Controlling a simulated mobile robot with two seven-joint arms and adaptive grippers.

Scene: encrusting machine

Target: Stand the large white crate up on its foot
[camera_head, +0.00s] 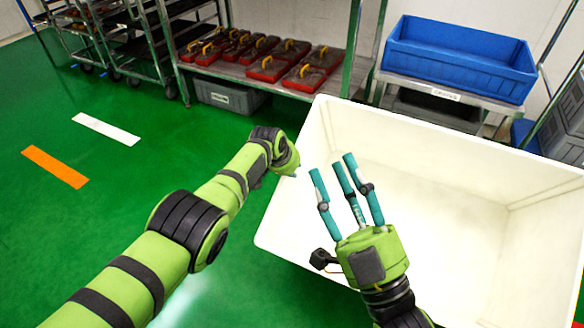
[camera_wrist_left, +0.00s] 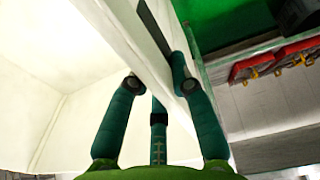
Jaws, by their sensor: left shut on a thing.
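The large white crate (camera_head: 450,190) fills the right of the head view, its open side facing me and its inside empty. I cannot tell which face it rests on. My left gripper (camera_wrist_left: 158,84) is shut on the crate's wall, with fingers on both sides of it in the left wrist view; the crate's wall (camera_wrist_left: 135,45) runs between them. In the head view the left hand is at the crate's left rim and its fingers are hidden. My right gripper (camera_head: 347,180) is open and empty, its three teal fingers spread in front of the crate's opening.
Behind the crate stand a shelf with red trays (camera_head: 268,68) and a stand with a blue bin (camera_head: 460,58). A grey box (camera_head: 228,96) sits under the shelf. Wheeled racks (camera_head: 150,45) are at the back left. The green floor (camera_head: 110,190) at left is clear.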

